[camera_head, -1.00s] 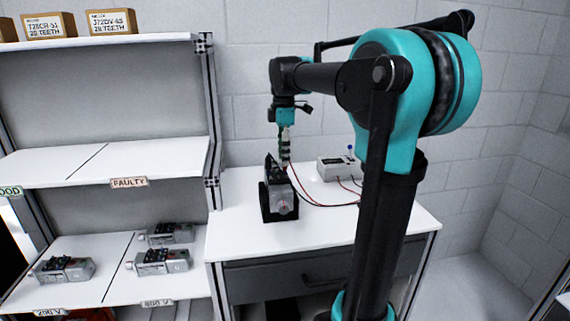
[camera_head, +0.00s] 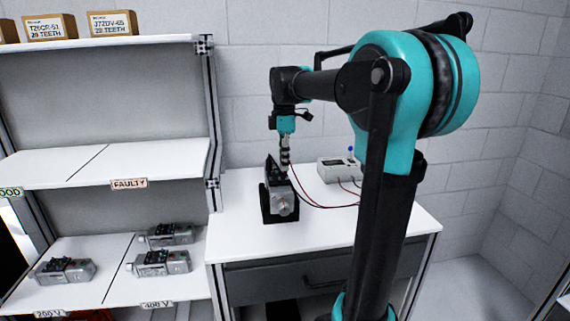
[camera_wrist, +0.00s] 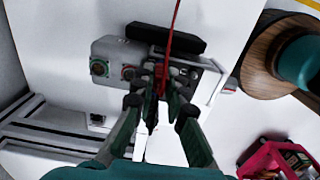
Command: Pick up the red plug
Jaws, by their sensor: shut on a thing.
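The red plug (camera_wrist: 162,82) sits at the end of a red wire in the wrist view, between my fingertips and largely hidden by them. My gripper (camera_wrist: 164,97) is shut on it, directly over the terminal end of a grey servo motor (camera_wrist: 108,62). I cannot tell whether the plug is seated in the motor or clear of it. In the head view my gripper (camera_head: 285,160) points down at the motor (camera_head: 281,200) on the bench; the plug is too small to make out there.
A white meter box (camera_head: 338,169) stands right of the motor on the white bench (camera_head: 235,230), with red and black wires running from it. Shelves at left hold several motors (camera_head: 162,262) and boxes (camera_head: 112,22). The bench front is clear.

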